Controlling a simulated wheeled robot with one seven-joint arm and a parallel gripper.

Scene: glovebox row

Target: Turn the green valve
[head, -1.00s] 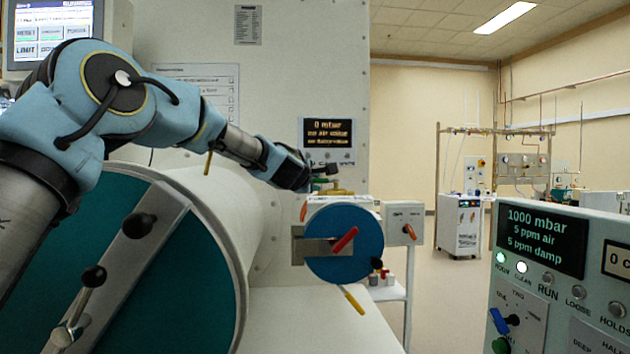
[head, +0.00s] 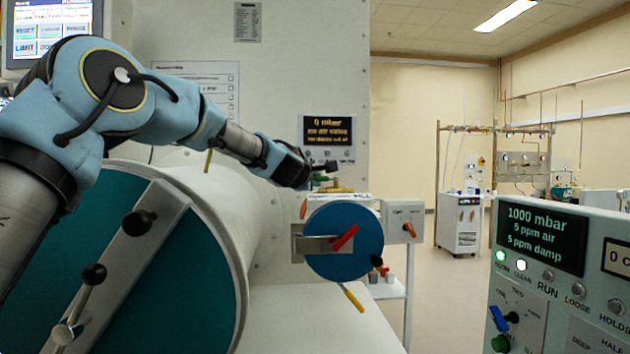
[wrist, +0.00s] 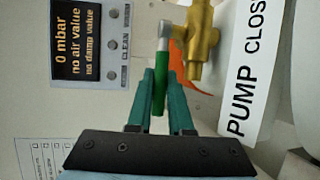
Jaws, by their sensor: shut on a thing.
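The green valve's handle (wrist: 159,92) shows in the wrist view, its pale end by a brass fitting (wrist: 202,45). My gripper (wrist: 161,74) has its two teal fingers on either side of the green handle and is shut on it. In the head view my gripper (head: 325,172) is at the small brass valve body (head: 333,190), above the blue round door (head: 343,242). Only a little of the green handle (head: 320,179) shows there. An orange handle (wrist: 178,62) lies behind the fitting in the wrist view.
A dark display (head: 329,130) reading 0 mbar is on the wall just behind the gripper. A PUMP CLOSED-type label (wrist: 252,70), partly cut off, is beside the fitting. A large white cylinder (head: 225,215) lies below my arm. A control panel (head: 560,270) stands at the right.

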